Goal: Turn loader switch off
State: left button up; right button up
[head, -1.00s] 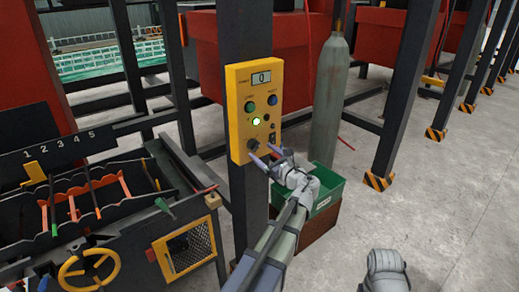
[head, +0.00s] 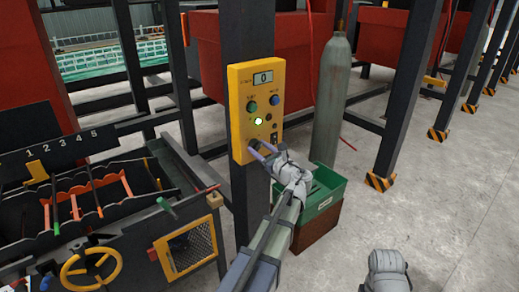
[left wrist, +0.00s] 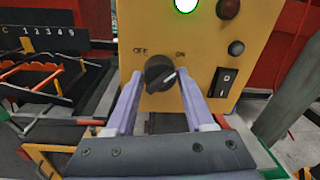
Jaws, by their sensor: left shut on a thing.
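The loader switch is a black rotary knob (left wrist: 160,73) low on the yellow control box (head: 237,110), between OFF and ON labels. Its white mark points up and right, toward ON. My left gripper (left wrist: 158,88) has one finger on each side of the knob and is shut on it. In the head view my left gripper (head: 257,149) is at the box's lower left, and its fingers partly hide the knob. A green light (head: 258,121) on the box is lit, and the display (head: 263,77) reads 0.
The box hangs on a dark steel post (head: 247,30). A black rocker switch (left wrist: 223,81) sits right of the knob. A grey gas cylinder (head: 331,110) and a green bin (head: 320,195) stand to the right. A machine with a yellow handwheel (head: 90,268) is at left.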

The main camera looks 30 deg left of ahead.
pick_arm(q)
grip_shut()
jog(key=n, duration=0.5)
jog(key=shift+f+b, duration=0.1)
jog(key=shift+b, duration=0.25)
jog(key=n, duration=0.4)
jog(key=shift+n+y, duration=0.3)
jog(key=shift+n, duration=0.1)
jog(key=n, duration=0.4)
jog(key=shift+n+b, duration=0.3)
jog(key=shift+b, duration=0.1)
jog(key=shift+n+g, duration=0.4)
jog(key=shift+n, duration=1.7)
